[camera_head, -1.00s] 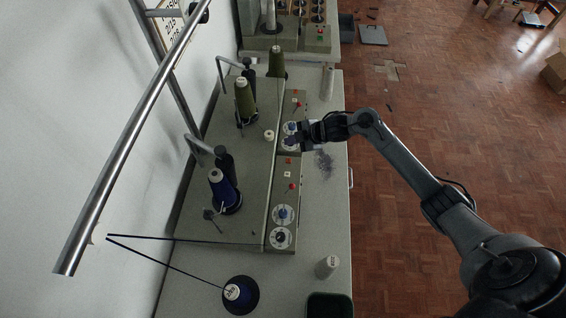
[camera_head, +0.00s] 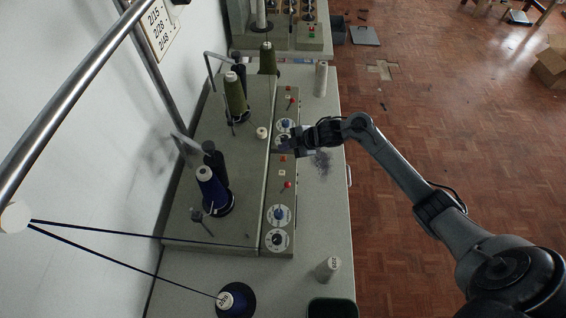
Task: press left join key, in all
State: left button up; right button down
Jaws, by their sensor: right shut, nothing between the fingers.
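The machine's control panels form a strip along its right side. The near panel (camera_head: 269,196) has a small orange key (camera_head: 283,158), a pale key (camera_head: 282,173), a red knob (camera_head: 287,185), a blue-centred dial (camera_head: 279,214) and a black-centred dial (camera_head: 277,238). The far panel (camera_head: 291,117) has similar small controls and an upper dial (camera_head: 283,125). I cannot tell which control is the left join key. My right gripper (camera_head: 287,145) is shut and empty over the far panel's lower end, partly covering its lower dial. Contact is unclear. My left gripper is out of view.
Dark blue (camera_head: 211,190) and olive (camera_head: 235,98) thread cones stand left of the panels. Blue thread runs from a wall guide (camera_head: 14,216) to a near cone (camera_head: 234,300). A pale cone (camera_head: 327,268) and a dark bin (camera_head: 331,308) are at the near right.

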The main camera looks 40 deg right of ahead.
aim_at(286, 159)
notch_tip(286, 159, down, 3)
jog(key=shift+r+b, duration=0.15)
jog(key=shift+b, duration=0.35)
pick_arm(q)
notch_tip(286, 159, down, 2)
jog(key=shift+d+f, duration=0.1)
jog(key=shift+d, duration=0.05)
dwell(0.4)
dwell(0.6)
pick_arm(e)
jog(key=shift+f, duration=0.3)
jog(key=shift+f, duration=0.3)
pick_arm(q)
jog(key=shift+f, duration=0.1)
pick_arm(e)
jog(key=shift+f, duration=0.15)
dwell(0.6)
